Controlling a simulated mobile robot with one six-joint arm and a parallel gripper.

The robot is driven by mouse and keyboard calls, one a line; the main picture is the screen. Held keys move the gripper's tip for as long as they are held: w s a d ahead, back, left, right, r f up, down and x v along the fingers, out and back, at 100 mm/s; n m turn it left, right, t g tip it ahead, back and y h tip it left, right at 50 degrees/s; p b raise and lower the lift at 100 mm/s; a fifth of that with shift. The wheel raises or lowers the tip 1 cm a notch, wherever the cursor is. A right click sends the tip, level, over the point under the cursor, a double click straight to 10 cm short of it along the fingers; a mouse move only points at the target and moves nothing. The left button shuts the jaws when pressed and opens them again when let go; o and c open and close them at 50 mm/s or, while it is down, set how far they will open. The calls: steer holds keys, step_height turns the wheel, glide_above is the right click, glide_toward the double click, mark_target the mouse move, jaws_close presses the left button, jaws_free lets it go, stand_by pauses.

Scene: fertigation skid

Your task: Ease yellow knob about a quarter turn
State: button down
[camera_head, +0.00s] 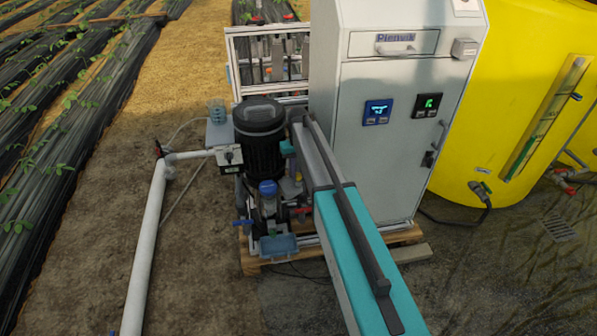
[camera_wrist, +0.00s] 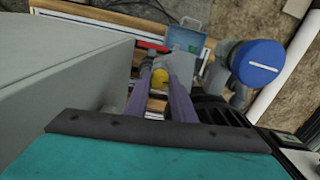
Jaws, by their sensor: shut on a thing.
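How far the knob is turned cannot be told.
A blue-capped part (camera_wrist: 257,62) stands close to the right of the fingers. The grey cabinet (camera_head: 390,130) is close beside my arm. A black pump motor (camera_head: 260,135) and white pipe (camera_head: 145,250) stand left. A yellow tank (camera_head: 520,90) is behind.

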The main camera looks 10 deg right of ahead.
mark_target(298, 174)
steer(key=c, duration=1.5)
jaws_free()
steer(key=shift+r, duration=0.2)
step_height(298, 174, up, 14)
steer(key=shift+f, duration=0.25)
steer(key=shift+f, duration=0.1)
